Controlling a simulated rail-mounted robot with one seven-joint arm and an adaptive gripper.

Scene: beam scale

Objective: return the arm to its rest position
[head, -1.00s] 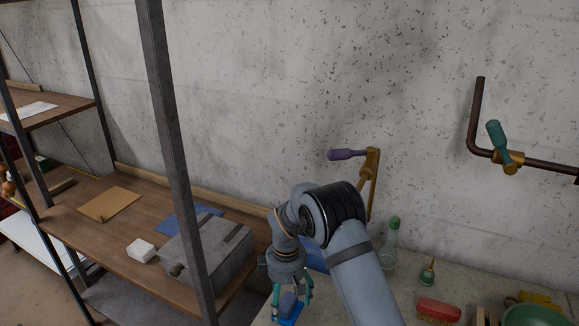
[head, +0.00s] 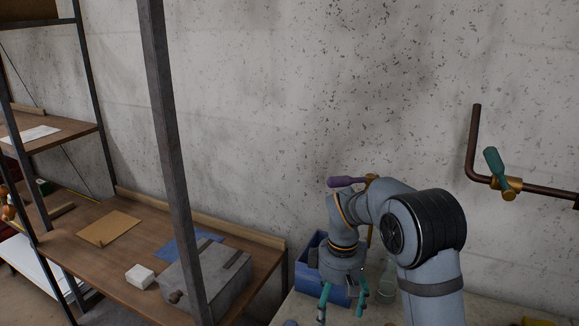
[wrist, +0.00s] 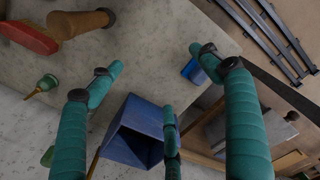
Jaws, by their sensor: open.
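My gripper (head: 341,312) has teal fingers and hangs at the bottom of the head view, in front of a blue bin (head: 308,278). In the wrist view my gripper (wrist: 148,62) has its fingers spread, with nothing held between them. The blue bin (wrist: 130,135) shows there beyond the fingers, close to one of them in the picture; I cannot tell the distance. My arm bends over the worktop near the wall. The lower fingertips are near the frame edge in the head view.
A clear bottle (head: 387,283) stands right of my gripper, partly hidden by my arm. A grey box (head: 207,280) sits on the wooden shelf at left, behind a dark post (head: 165,120). A pipe with a teal-handled valve (head: 494,165) is on the wall. A small blue object (wrist: 193,69) lies near the worktop edge.

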